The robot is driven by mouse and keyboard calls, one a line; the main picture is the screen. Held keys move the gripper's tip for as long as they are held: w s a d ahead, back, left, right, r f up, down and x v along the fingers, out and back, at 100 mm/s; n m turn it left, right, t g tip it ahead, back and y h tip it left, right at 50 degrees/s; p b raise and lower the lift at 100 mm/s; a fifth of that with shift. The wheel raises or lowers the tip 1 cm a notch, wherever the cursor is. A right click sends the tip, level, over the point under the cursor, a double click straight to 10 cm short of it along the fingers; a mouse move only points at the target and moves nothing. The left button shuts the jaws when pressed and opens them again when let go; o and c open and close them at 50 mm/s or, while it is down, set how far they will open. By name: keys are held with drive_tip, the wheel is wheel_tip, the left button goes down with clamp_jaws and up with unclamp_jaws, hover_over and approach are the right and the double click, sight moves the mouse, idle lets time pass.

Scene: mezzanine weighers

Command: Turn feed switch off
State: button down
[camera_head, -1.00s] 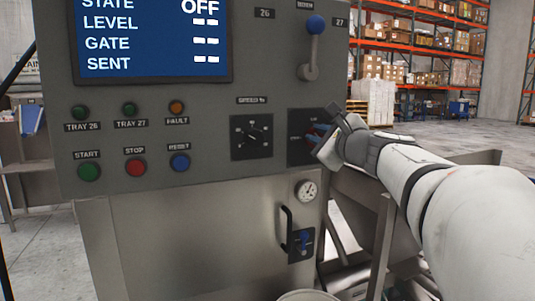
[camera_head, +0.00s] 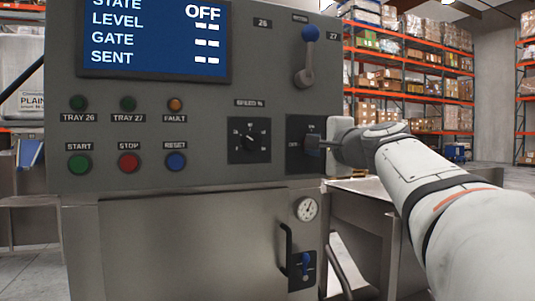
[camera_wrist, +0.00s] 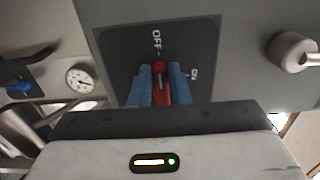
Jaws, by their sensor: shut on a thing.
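The feed switch is a red knob (camera_wrist: 157,88) on a dark square plate (camera_wrist: 125,52) marked OFF and ON. My gripper (camera_wrist: 158,85) has its two blue finger pads on either side of the knob, shut on it. In the wrist view the knob's white line points up about toward the OFF mark, away from ON at the right. In the head view my gripper (camera_head: 312,144) reaches from the right to the switch plate (camera_head: 297,129) and hides the knob.
A display (camera_head: 155,38) reads STATE OFF. A dial (camera_head: 249,141) sits left of the switch, and a blue-knobbed lever (camera_head: 308,57) above it. START, STOP and RESET buttons (camera_head: 129,163) are further left. A gauge (camera_head: 306,209) and a door handle (camera_head: 284,250) are below.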

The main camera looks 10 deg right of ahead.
idle(0.4)
drive_tip(key=c, duration=1.4)
unclamp_jaws()
drive_tip(key=shift+o, duration=0.2)
drive_tip(key=s+d, duration=0.1)
drive_tip(key=s, duration=0.6)
drive_tip(key=shift+s+d, duration=0.3)
drive_tip(key=shift+s, duration=0.05)
